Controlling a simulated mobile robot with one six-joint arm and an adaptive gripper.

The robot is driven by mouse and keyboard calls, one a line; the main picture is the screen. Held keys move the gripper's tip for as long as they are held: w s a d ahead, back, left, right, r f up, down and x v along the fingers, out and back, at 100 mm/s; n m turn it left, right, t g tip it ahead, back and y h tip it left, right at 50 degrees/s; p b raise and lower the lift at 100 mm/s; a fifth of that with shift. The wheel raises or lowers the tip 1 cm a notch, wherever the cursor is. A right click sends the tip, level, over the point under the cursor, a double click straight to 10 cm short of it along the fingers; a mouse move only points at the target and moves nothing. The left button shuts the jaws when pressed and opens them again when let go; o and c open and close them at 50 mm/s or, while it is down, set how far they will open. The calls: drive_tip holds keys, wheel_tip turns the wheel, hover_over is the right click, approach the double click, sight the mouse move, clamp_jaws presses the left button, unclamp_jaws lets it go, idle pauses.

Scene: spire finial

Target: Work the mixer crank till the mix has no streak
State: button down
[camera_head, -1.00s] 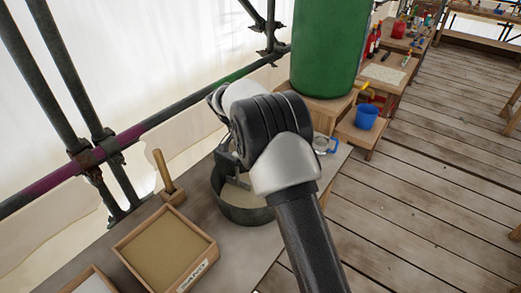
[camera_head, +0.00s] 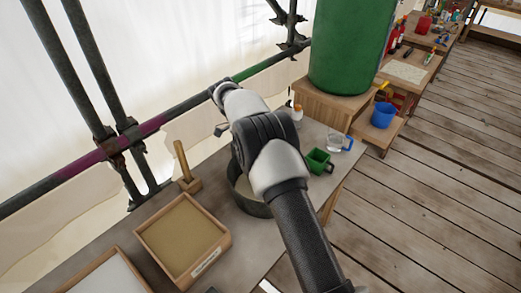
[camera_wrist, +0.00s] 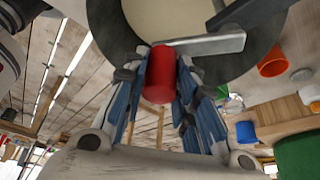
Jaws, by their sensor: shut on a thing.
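The mixer is a dark round tub (camera_head: 246,203) on the bench, mostly hidden behind my arm in the head view. In the wrist view the tub's dark rim (camera_wrist: 238,62) surrounds a pale cream mix (camera_wrist: 170,18). The part of the mix that shows looks even, but much of it is out of view. A grey metal crank arm (camera_wrist: 215,45) crosses over the rim. My gripper (camera_wrist: 162,62) is shut on the red crank handle (camera_wrist: 160,78), with blue-grey fingers on both sides of it. My gripper is hidden in the head view.
Scaffold poles (camera_head: 95,80) run behind the bench. A green barrel (camera_head: 350,45) stands beyond.

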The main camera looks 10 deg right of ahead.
drive_tip(key=shift+a, duration=0.25)
idle(0.3)
drive_tip(key=c, duration=1.3)
unclamp_jaws()
drive_tip(key=v, duration=0.7)
drive_tip(key=shift+r, duration=0.2)
